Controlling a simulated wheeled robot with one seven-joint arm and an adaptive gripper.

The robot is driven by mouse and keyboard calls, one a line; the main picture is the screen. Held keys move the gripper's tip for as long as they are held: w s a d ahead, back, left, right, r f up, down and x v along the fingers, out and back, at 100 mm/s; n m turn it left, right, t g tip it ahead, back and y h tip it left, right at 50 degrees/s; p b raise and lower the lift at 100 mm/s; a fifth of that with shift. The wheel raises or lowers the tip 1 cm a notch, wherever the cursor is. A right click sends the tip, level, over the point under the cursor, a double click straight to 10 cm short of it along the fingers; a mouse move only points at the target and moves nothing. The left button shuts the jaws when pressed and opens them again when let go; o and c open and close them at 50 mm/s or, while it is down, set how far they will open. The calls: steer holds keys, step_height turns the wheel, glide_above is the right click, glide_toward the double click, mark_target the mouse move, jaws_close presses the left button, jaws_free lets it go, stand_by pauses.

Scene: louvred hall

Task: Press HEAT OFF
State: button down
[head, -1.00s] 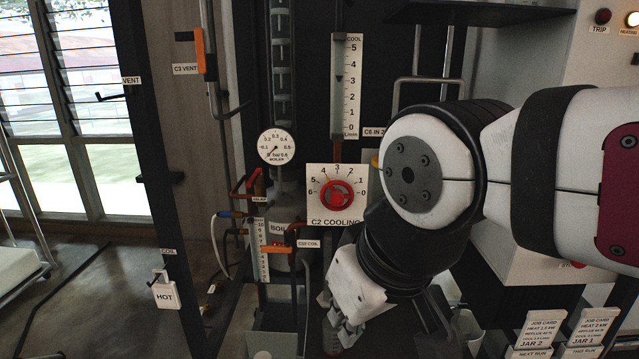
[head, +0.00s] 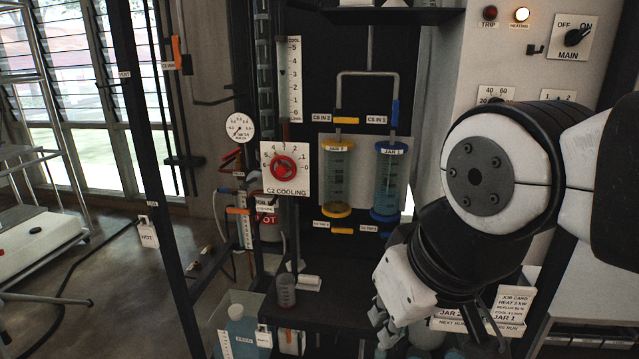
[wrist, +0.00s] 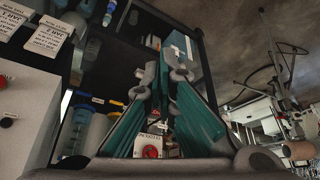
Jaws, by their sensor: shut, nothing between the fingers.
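No label reading HEAT OFF can be read in either view. The white control panel (head: 475,62) stands at the right in the head view, and my arm covers its lower part. In the wrist view a red round part (wrist: 3,83), perhaps a button, shows at the left edge of a pale box (wrist: 32,100); its label is not legible. My gripper (head: 384,328) is low in the head view, left of the panel's lower part. In the wrist view its fingers (wrist: 163,68) are together and empty, apart from the red part.
The lit HEATING lamp (head: 521,14), the TRIP lamp (head: 490,13) and the MAIN switch (head: 577,37) are on the panel's top. Two jars, yellow-capped (head: 337,180) and blue-capped (head: 391,180), hang left of my arm. Job cards (head: 512,304) stand near my gripper. The C2 COOLING dial (head: 283,169) is farther left.

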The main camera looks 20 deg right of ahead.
steer(key=w+d+r+m+t+p, duration=0.1)
steer(key=w+d+r+m+t, duration=0.15)
steer(key=w, duration=0.65)
steer(key=w+d+r+m+t+p, duration=0.15)
steer(key=w+m, duration=0.25)
steer(key=w, duration=0.5)
steer(key=w+d+m+t+h+p, duration=0.2)
steer(key=w+d+m+h, duration=0.2)
steer(key=w+d+m, duration=0.5)
steer(key=s+d+f+m+g+h+p, duration=0.1)
steer(key=d+f+m+h, duration=0.15)
steer(key=d, duration=0.45)
steer(key=s+d+f+m+g+h+p, duration=0.15)
steer(key=d+h, duration=0.25)
steer(key=d, duration=0.4)
steer(key=s+d+f+m+g+h+p, duration=0.1)
steer(key=s+d+f+m+g+h, duration=0.3)
steer(key=s+d+m, duration=0.3)
steer(key=s+d, duration=0.2)
steer(key=d, duration=0.1)
steer(key=shift+g+h, duration=0.25)
